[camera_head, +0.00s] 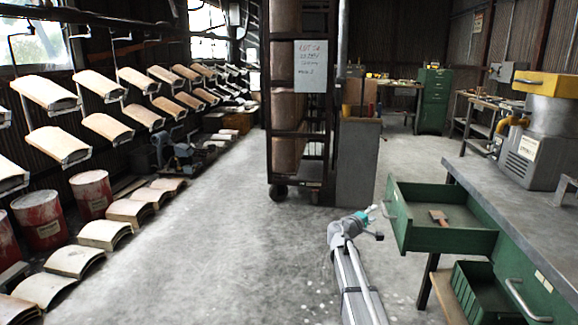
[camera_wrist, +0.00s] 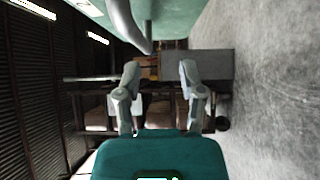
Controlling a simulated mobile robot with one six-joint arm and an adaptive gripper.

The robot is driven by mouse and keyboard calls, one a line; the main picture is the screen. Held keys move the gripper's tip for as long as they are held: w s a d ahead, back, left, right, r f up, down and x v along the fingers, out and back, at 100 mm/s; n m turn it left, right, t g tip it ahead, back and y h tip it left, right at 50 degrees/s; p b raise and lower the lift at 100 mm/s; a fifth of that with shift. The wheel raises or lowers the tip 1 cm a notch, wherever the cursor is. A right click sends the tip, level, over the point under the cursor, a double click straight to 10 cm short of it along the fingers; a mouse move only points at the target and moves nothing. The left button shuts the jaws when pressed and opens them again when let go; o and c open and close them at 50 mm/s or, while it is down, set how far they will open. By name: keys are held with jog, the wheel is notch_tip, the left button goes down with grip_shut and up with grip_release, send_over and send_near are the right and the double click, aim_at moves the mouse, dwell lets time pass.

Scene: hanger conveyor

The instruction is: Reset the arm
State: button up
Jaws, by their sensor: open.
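My arm reaches up from the bottom of the head view, and my gripper (camera_head: 373,209) is at its end, small in that view, just left of the open drawer's front. In the wrist view my gripper (camera_wrist: 158,70) has its two grey fingers spread apart, with nothing held between them. The green drawer (camera_head: 440,240) is pulled out from the workbench and holds a small brown-handled tool (camera_head: 438,217). Its curved grey handle (camera_wrist: 122,22) is close beyond the fingers in the wrist view, apart from them as far as I can tell.
The workbench (camera_head: 515,205) carries a grey machine with a yellow top (camera_head: 535,130) at right. A tall wheeled rack (camera_head: 313,150) and a grey cabinet (camera_head: 357,160) stand ahead. Curved panels hang on the conveyor (camera_head: 60,145) at left, above red drums (camera_head: 91,194). The central floor is clear.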

jog(key=s+a+f+m+g+y, duration=0.1)
jog(key=s+f+m+g+y, duration=0.25)
jog(key=s+f, duration=0.55)
jog(key=s+a+f+m+g+y, duration=0.25)
jog(key=s+f+g, duration=0.2)
jog(key=s, duration=0.75)
jog(key=s+a+f+m+g+y, duration=0.1)
jog(key=s+a+f+g+y, duration=0.1)
jog(key=s+a+y, duration=0.45)
jog(key=s+a+f+m+g+y, duration=0.15)
jog(key=s+a, duration=0.25)
jog(key=s, duration=0.6)
notch_tip(320, 180, up, 36)
jog(key=p, duration=3.8)
jog(key=shift+s+d+r, duration=0.15)
jog(key=shift+d+r, duration=0.05)
jog(key=shift+d, duration=0.05)
